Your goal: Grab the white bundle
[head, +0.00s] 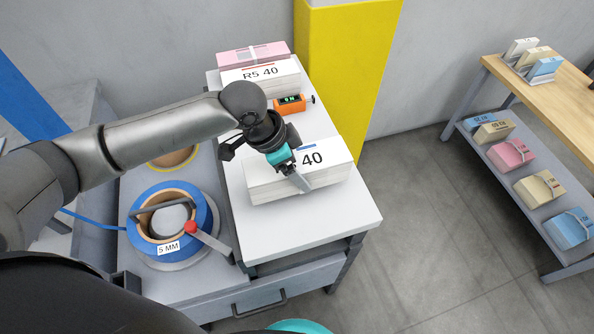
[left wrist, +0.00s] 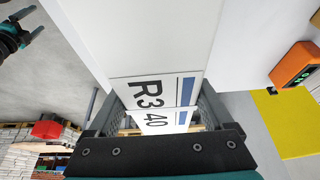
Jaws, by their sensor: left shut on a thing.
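A white bundle (head: 262,188) of stacked sheets, with a blue-striped label ending in "40", lies on the near part of the white tabletop. My left gripper (head: 297,176) is shut on it from above and hides part of its label. In the left wrist view the label reads "R3 40" on the white bundle (left wrist: 150,88), between the two dark fingers (left wrist: 155,118). A second white bundle (head: 268,77), marked "R5 40" with a red stripe, lies farther back. My right gripper (left wrist: 20,32) shows at the left wrist view's top left corner, its fingers apart and empty.
A pink bundle (head: 232,59) lies behind the "R5 40" one. An orange device (head: 290,104) sits between the white bundles. A blue strap reel (head: 135,217) stands left of the table. A yellow column (head: 350,70) rises behind. A shelf (head: 530,205) with several bundles stands right.

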